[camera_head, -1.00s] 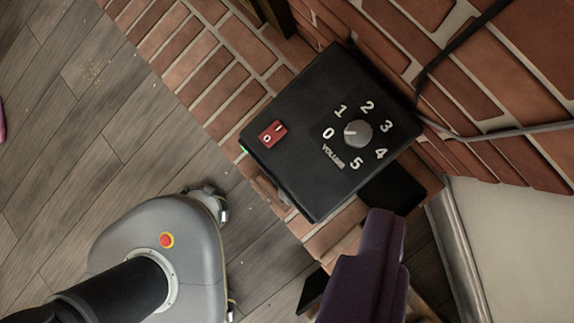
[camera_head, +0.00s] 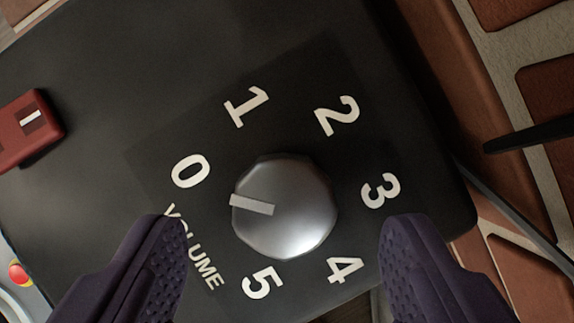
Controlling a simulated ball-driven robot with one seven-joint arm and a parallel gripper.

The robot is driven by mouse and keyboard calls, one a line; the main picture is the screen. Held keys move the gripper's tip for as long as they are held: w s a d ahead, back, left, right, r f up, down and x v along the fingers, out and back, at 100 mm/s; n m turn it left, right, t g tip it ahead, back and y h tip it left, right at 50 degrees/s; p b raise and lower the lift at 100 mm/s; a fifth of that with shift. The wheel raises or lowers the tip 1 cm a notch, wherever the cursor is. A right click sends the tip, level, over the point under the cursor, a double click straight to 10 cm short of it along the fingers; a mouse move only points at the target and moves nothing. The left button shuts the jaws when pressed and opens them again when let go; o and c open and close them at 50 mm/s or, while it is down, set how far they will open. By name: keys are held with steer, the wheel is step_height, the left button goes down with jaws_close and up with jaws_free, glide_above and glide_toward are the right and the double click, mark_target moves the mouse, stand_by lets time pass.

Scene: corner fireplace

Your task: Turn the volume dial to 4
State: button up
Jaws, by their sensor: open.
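The volume dial (camera_head: 295,215) is a grey metal knob on the top of a black box (camera_head: 110,95). Its white pointer mark (camera_head: 252,205) points left, a little below the 0 (camera_head: 189,171) and above the 5. White numbers 0 to 5 ring the dial; the 4 (camera_head: 344,269) is at its lower right. My gripper (camera_head: 280,225) is open, with purple fingers on the left and right of the dial. Neither finger appears to touch it.
A red rocker switch (camera_head: 30,130) sits on the box at the left. A brick wall (camera_head: 540,80) and a dark cable (camera_head: 530,135) are close on the right.

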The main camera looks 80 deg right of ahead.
mark_target(285, 206)
steer(key=shift+b+x, duration=0.35)
steer(key=shift+x, duration=1)
steer(key=shift+c, duration=0.5)
steer(key=c, duration=1)
steer(key=shift+o, duration=0.2)
